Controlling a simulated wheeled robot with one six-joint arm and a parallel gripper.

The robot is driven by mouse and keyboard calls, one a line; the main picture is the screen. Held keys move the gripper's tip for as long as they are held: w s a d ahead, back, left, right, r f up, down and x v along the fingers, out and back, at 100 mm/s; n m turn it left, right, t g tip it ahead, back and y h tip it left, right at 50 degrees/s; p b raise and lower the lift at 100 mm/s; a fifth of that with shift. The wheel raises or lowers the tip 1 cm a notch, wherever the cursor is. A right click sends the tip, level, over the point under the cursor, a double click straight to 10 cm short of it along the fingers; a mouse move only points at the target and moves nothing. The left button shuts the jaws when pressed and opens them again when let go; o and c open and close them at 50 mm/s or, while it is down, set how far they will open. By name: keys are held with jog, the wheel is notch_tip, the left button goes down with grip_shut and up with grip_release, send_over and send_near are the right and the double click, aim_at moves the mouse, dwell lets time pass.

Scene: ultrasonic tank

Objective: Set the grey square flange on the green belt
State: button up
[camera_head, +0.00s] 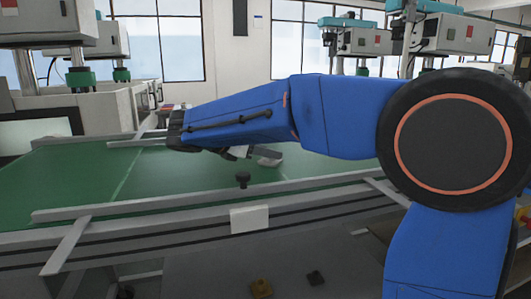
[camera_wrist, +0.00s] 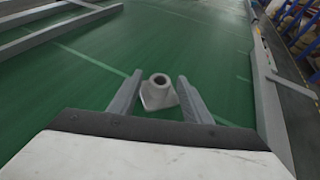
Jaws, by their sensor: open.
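The grey square flange (camera_wrist: 158,97) has a square base and a raised round neck with a dark hole. In the wrist view it sits upright on the green belt (camera_wrist: 212,63), between the two fingers of my gripper (camera_wrist: 160,76). My gripper is open, with a finger on each side of the flange. I cannot tell whether either finger touches it. In the head view my gripper (camera_head: 236,152) is low over the belt (camera_head: 75,180), and a pale grey piece, likely the flange (camera_head: 270,159), shows just right of it, partly hidden by my arm.
A side rail (camera_wrist: 265,90) runs along the right in the wrist view. Machines (camera_head: 95,45) stand behind. The belt to the left is clear.

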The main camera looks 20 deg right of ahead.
jog(key=v, duration=1.2)
jog(key=shift+r, duration=0.1)
